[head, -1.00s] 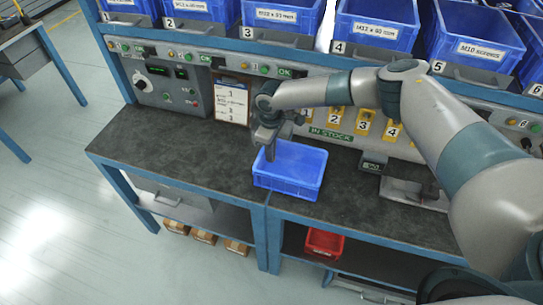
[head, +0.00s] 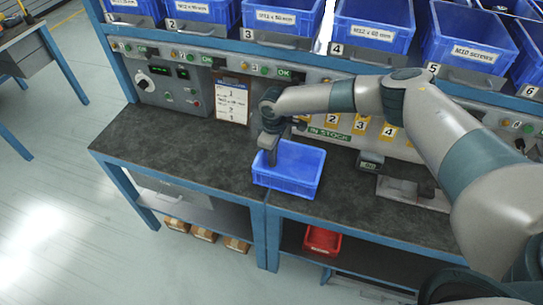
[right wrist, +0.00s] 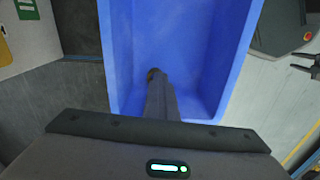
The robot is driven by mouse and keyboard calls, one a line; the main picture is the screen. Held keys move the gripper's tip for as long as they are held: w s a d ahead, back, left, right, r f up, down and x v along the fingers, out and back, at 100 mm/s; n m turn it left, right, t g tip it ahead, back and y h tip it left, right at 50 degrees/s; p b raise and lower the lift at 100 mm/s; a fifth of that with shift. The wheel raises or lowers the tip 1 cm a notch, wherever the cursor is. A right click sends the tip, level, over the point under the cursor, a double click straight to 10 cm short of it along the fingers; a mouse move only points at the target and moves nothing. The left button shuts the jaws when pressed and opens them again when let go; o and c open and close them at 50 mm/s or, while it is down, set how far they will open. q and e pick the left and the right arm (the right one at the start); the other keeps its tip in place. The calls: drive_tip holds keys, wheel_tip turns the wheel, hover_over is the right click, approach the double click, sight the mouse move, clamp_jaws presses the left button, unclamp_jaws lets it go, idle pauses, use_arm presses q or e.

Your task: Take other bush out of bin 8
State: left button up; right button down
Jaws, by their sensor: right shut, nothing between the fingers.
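My right gripper (head: 272,160) is shut and empty. It points down at the left part of an open blue bin (head: 302,190) on the bench. In the right wrist view the closed fingers (right wrist: 154,74) show against the inside of this blue bin (right wrist: 205,40). I cannot tell if the fingertips touch its floor. The visible part of its inside looks empty, with the part behind the fingers hidden. No bush shows in either view. No bin marked 8 is in view; the readable rack numbers run from 1 to 6.
A clipboard (head: 231,102) leans at the back. A grey device (head: 370,162) stands right of the blue bin. The dark bench top (head: 170,150) is clear at left. A red bin (head: 322,241) sits below.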

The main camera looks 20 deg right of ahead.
sight(274, 168)
drive_tip(key=shift+s+d+f, duration=0.2)
drive_tip(key=shift+s+f, duration=0.15)
drive_tip(key=shift+f, duration=0.1)
drive_tip(key=shift+s+d+f, duration=0.15)
drive_tip(key=shift+s+f, duration=0.2)
drive_tip(key=shift+f, duration=0.1)
drive_tip(key=c, duration=2.1)
unclamp_jaws()
drive_tip(key=shift+o, duration=0.3)
drive_tip(key=shift+d, duration=0.1)
drive_tip(key=shift+r, duration=0.1)
drive_tip(key=shift+d, duration=0.25)
drive_tip(key=shift+w+r, duration=0.1)
drive_tip(key=shift+r, duration=0.05)
drive_tip(key=shift+w+r+b, duration=0.2)
drive_tip(key=shift+r+b, duration=0.1)
drive_tip(key=shift+r, duration=0.2)
wheel_tip(274, 168, up, 18)
drive_tip(key=a+b, duration=0.1)
drive_tip(key=b, duration=0.3)
drive_tip(key=shift+f, duration=0.15)
